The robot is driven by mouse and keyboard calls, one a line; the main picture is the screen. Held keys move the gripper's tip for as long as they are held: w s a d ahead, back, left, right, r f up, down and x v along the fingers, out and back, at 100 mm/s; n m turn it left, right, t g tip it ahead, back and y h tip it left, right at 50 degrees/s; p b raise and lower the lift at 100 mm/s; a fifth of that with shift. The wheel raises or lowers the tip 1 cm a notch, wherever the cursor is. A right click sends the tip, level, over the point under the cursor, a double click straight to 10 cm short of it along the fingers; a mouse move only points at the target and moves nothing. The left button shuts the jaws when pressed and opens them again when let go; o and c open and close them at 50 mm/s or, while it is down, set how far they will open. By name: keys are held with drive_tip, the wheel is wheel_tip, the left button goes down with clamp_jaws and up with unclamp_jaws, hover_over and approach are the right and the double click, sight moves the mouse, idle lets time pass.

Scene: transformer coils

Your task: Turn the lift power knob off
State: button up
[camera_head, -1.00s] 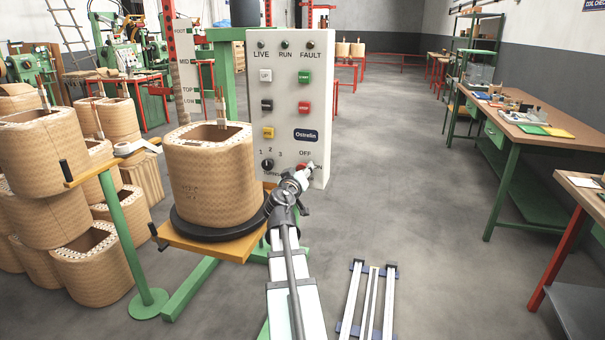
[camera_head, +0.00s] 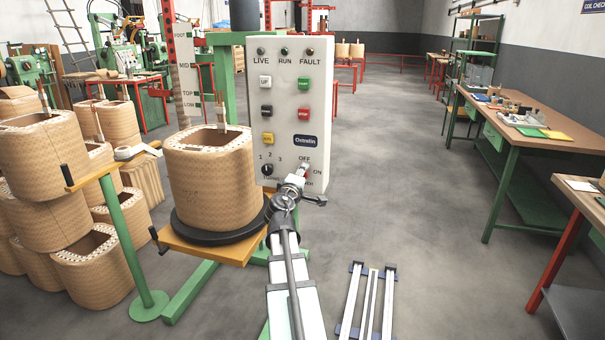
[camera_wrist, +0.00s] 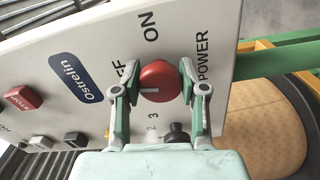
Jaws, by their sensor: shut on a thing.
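The power knob (camera_wrist: 160,77) is round and red, on the white control panel (camera_head: 286,130). In the wrist view it sits between the two fingers of my gripper (camera_wrist: 157,84), which are shut on it. Its white mark points left in that view, toward the partly hidden OFF label. The ON label stands clear of the fingers. In the head view my gripper (camera_head: 304,173) is at the panel's lower right, just below the OFF label, and hides most of the knob. The LIVE, RUN and FAULT lamps (camera_head: 285,51) look dark.
A wound coil (camera_head: 210,180) stands on a black disc on the lift's orange platform (camera_head: 190,245), left of the panel. A black selector knob (camera_wrist: 178,130) is close to my fingers. Stacked coils (camera_head: 45,170) fill the left.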

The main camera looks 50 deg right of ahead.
drive_tip(key=shift+d+r+n+p, duration=0.1)
drive_tip(key=shift+n+p, duration=0.25)
drive_tip(key=shift+n, duration=0.75)
drive_tip(key=shift+w, duration=0.1)
drive_tip(key=o, duration=1.1)
drive_tip(key=v, duration=0.7)
drive_tip(key=shift+a, duration=0.25)
drive_tip(key=shift+s, duration=0.2)
